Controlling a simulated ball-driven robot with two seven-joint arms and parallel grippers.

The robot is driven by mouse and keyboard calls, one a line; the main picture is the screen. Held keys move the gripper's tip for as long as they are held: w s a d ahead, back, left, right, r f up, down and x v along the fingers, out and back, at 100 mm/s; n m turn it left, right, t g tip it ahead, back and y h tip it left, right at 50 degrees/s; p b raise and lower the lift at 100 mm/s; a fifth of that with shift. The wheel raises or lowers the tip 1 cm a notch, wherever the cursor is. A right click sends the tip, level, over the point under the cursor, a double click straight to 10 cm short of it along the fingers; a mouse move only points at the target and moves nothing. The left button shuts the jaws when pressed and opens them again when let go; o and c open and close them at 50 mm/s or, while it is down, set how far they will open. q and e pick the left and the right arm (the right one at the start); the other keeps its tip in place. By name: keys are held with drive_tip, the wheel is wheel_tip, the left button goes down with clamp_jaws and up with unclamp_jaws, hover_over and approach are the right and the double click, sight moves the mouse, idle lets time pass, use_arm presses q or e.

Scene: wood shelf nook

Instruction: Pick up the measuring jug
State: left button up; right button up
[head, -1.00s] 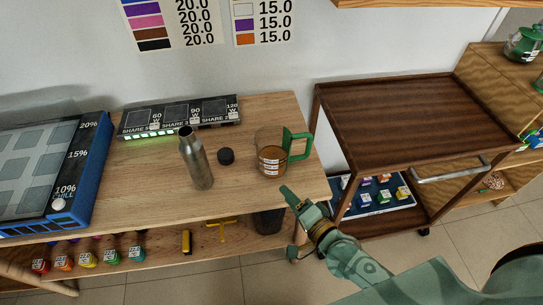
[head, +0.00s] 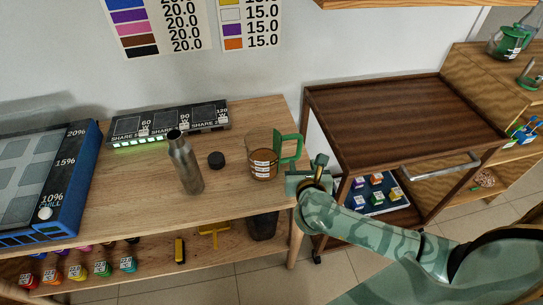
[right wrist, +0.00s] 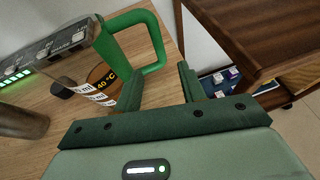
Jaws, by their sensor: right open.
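The measuring jug (head: 262,168) stands upright near the right end of the wooden shelf top. It is clear with brown contents, white labels and a green handle on its right side. My right gripper (head: 308,176) is just right of the jug, by the shelf's right edge. In the right wrist view the open fingers (right wrist: 160,86) point toward the jug (right wrist: 101,82) and its green handle (right wrist: 147,48). Nothing is between the fingertips, and the left finger overlaps the jug in the picture; I cannot tell whether they touch. My left gripper is not in view.
A steel bottle (head: 187,165) and a black cap (head: 216,160) stand left of the jug. A lit display strip (head: 170,122) lies behind. A dark wooden cart (head: 400,120) stands to the right across a gap. The shelf top's front middle is clear.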

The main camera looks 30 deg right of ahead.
sight(299, 152)
drive_tip(key=b+x, duration=0.1)
drive_tip(key=x, duration=0.4)
drive_tip(key=shift+w+d+f, duration=0.1)
drive_tip(key=shift+w+f, duration=0.05)
drive_tip(key=shift+w, duration=0.05)
drive_tip(key=x, duration=0.2)
drive_tip(key=b+x, duration=0.1)
drive_tip(key=x, duration=0.1)
drive_tip(key=b+x, duration=0.1)
drive_tip(key=x, duration=0.1)
drive_tip(key=shift+w+r, duration=0.1)
drive_tip(key=shift+r, duration=0.25)
drive_tip(key=shift+c, duration=0.7)
clamp_jaws()
